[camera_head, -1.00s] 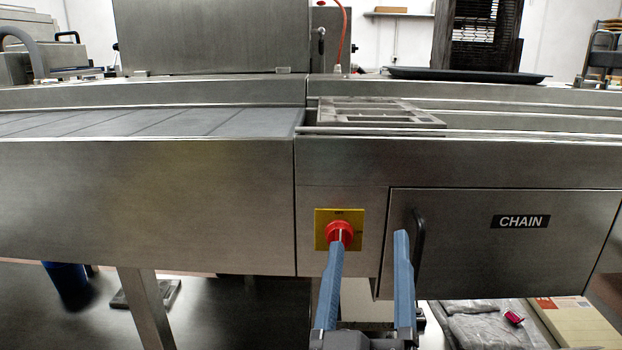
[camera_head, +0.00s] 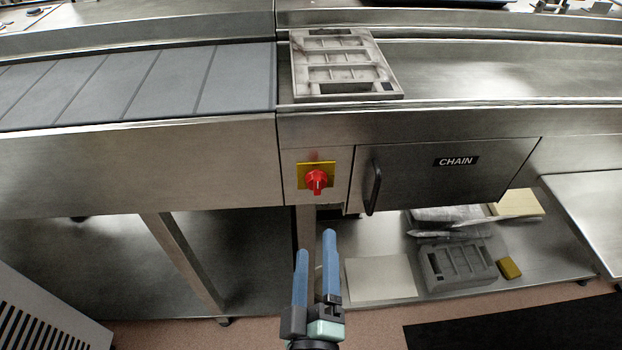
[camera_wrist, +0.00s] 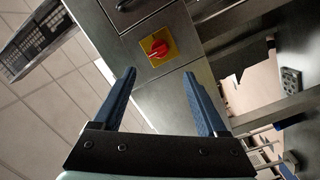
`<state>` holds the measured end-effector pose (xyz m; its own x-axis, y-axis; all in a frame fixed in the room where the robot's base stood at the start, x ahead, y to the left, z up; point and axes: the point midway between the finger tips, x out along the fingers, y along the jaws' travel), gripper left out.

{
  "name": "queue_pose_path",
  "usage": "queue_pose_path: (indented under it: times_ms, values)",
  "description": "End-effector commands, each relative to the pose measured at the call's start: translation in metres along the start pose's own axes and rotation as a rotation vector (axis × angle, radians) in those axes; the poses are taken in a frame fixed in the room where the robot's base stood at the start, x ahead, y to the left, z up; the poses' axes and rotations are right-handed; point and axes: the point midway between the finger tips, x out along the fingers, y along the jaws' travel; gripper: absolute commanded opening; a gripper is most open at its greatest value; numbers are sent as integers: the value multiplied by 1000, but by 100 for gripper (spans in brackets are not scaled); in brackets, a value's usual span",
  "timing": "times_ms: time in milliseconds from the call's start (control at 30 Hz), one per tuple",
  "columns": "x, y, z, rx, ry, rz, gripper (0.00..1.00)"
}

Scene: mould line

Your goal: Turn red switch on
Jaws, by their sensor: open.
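The red switch (camera_head: 316,182) is a rotary knob on a yellow square plate (camera_head: 304,168), set in the steel front panel left of the CHAIN door. Its grip stands roughly upright in the head view. The wrist view also shows the red switch (camera_wrist: 159,50), ahead of the fingers and near the middle. My gripper (camera_head: 316,245) has two blue fingers and is open and empty. In the head view it is below the switch, apart from it. In the wrist view the fingers (camera_wrist: 163,92) are spread to either side, with the switch beyond their tips. Nothing hides the knob.
The CHAIN door (camera_head: 450,178) has a black handle (camera_head: 374,188) just right of the switch. A grey mould (camera_head: 345,65) lies on the line above. A lower shelf (camera_head: 380,280) holds another mould (camera_head: 458,268) and bags. The space before the switch is clear.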

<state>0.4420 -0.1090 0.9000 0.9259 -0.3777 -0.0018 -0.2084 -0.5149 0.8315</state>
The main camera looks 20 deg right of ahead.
Motion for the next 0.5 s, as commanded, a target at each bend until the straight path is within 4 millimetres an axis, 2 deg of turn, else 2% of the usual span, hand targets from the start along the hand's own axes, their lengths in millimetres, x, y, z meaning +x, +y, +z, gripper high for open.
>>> queue_pose_path:
  times_ms: [500]
  values:
    - [82, 2, -1, 2, 2, 3, 76]
